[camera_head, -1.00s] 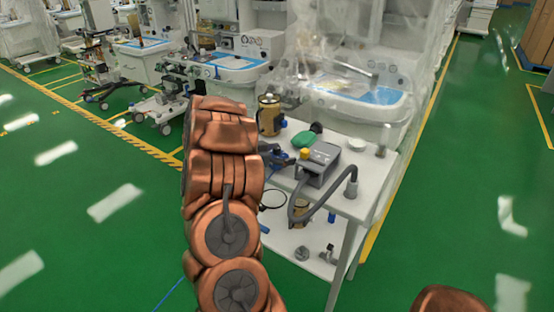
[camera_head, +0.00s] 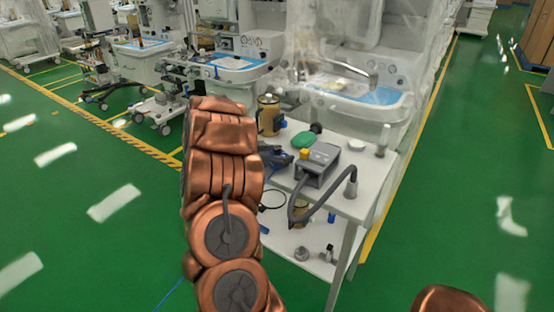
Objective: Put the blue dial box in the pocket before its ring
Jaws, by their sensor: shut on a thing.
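My gripper (camera_head: 277,156) is dark and small in the view, partly hidden behind my copper arm, over the left part of the white cart top (camera_head: 345,205). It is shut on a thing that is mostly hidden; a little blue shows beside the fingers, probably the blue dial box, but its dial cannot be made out. A thin black ring (camera_head: 272,208) shows just right of my arm, at the cart's near left edge. No pocket can be made out beside it.
Small parts lie on the lower shelf. Green floor (camera_head: 440,190) is free at right.

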